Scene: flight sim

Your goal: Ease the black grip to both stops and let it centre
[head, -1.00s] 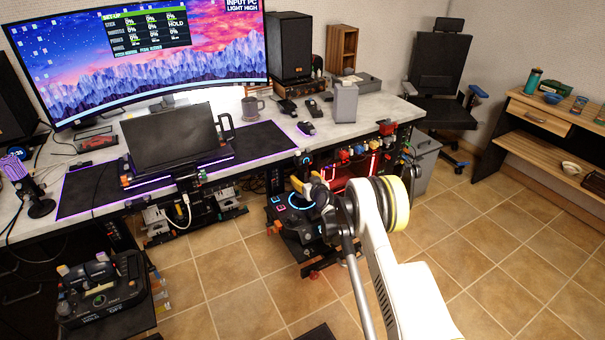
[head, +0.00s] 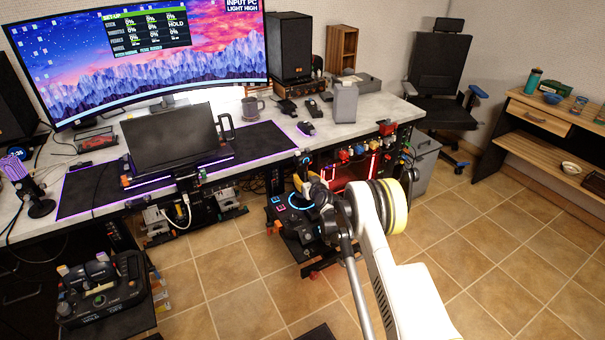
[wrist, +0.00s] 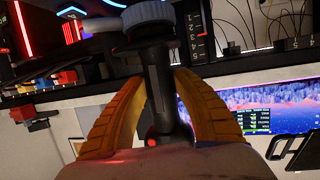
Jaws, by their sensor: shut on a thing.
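The black grip (wrist: 158,75) stands between my gripper's two ridged yellow fingers in the wrist view. My gripper (wrist: 160,88) is shut on it, with one finger on each side. A grey knob-like part (wrist: 148,13) shows at the grip's far end, and a small red button (wrist: 152,142) near the close end. In the head view my gripper (head: 318,187) is at the black stick unit (head: 290,220) with glowing blue and pink lights, right of the desk's middle. My wrist hides most of the grip there, so its tilt is hard to judge.
The desk edge (head: 270,150) with a lit rack (head: 355,165) lies just behind my gripper. The monitor (head: 140,60) shows a small panel of percentages (head: 145,30), too small to read surely. Another control unit (head: 100,290) stands at lower left. Tiled floor is free at right.

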